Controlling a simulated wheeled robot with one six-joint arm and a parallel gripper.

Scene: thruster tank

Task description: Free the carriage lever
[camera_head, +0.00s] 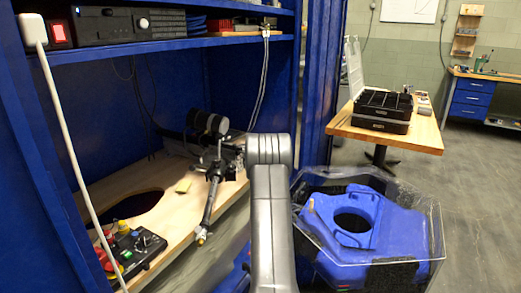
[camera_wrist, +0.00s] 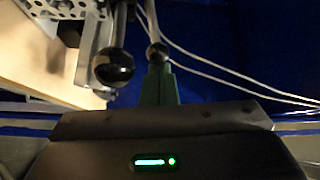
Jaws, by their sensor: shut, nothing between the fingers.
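In the wrist view, my gripper (camera_wrist: 158,85) shows as a narrow dark green wedge with its fingers together and nothing between them. A lever with a glossy black ball knob (camera_wrist: 113,67) stands just left of the fingers, nearer the camera. A smaller dark ball (camera_wrist: 157,53) shows at the fingertips; I cannot tell whether they touch it. Which of the two belongs to the carriage lever is not clear. In the head view, a rig (camera_head: 215,165) with a black cylinder and a slanted rod stands on the wooden bench. My arm hides part of it, and my gripper is not clearly visible there.
The wooden bench (camera_head: 160,225) has a dark round opening and a control box (camera_head: 130,250) at its front left. Blue cabinet walls and a shelf (camera_head: 170,48) enclose it. A clear-walled tank (camera_head: 415,225) with a blue body stands right. White cables (camera_wrist: 225,70) run right of my fingers.

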